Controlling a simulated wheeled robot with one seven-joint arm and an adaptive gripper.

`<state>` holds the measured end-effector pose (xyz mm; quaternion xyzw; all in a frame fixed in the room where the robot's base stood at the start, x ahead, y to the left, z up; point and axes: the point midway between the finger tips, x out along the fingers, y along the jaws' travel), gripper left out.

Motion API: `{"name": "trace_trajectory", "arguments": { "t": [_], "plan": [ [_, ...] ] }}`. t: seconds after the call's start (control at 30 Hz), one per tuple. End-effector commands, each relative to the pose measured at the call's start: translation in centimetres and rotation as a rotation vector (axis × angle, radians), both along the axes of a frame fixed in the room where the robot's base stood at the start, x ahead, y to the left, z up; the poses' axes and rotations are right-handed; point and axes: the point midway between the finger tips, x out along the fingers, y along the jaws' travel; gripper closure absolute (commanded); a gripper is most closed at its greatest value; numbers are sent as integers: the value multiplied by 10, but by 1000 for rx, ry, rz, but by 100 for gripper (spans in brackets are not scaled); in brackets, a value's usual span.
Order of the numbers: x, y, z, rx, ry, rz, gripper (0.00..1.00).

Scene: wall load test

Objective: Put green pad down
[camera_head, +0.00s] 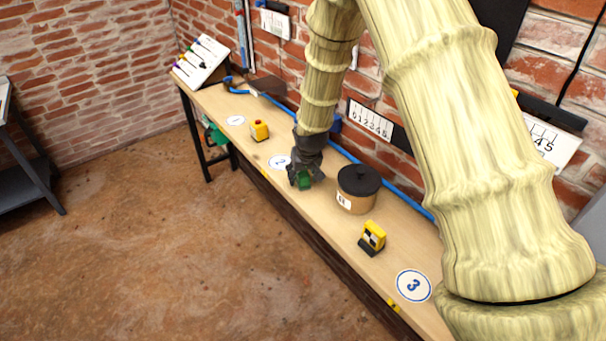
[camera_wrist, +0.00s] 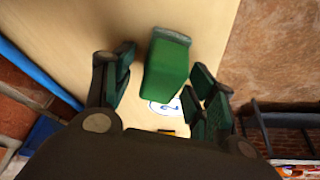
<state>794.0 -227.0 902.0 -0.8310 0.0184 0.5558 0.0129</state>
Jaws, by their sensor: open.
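The green pad (camera_wrist: 167,68) is a green block with a paler end, seen in the wrist view between the two fingers, with gaps on both sides. It also shows in the head view (camera_head: 305,181) as a small green patch under the fingers, mostly hidden. My gripper (camera_wrist: 162,85) is open around the pad; in the head view my gripper (camera_head: 303,178) is low over the bench near the front edge. The pad appears to be on or very near the bench top; the contact is hidden. A round label marked 2 (camera_wrist: 165,108) lies beside the pad.
The narrow wooden bench (camera_head: 330,222) runs along a brick wall. A tan pot with a black lid (camera_head: 357,190) stands just right of my gripper. Another yellow block with a red top (camera_head: 259,131) stands farther left.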

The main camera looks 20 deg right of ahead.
Motion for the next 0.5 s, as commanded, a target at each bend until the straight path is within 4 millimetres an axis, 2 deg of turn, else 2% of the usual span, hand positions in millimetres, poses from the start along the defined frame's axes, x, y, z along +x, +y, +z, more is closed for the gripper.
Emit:
{"name": "trace_trajectory", "arguments": {
  "t": [0.17,0.5],
  "plan": [
    [-3,0,11,0,-2,0,44],
    [-19,1,49,0,-2,0,44]
  ]
}}
